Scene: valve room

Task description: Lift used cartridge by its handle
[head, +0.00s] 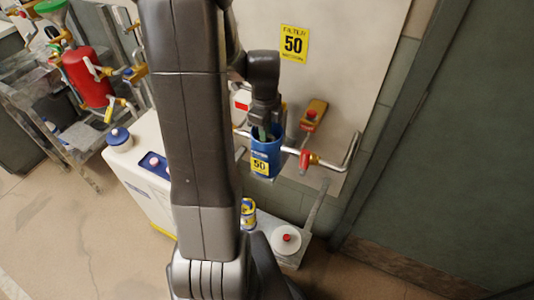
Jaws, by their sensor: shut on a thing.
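My gripper (265,127) points down at the open top of a blue filter housing (267,148) on the wall pipe. It is shut on the used cartridge's handle. The handle is small in the head view and mostly hidden by the fingers. The cartridge body cannot be made out; the housing wall hides whatever is inside. The housing stands upright and carries a yellow label marked 50.
A pipe with a red-handled valve (308,159) runs right of the housing. A yellow box with a red button (313,114) is behind. Below are a can (248,212) and a white round container (286,240). A white cabinet (140,186) stands left; a cart (75,150) is further left.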

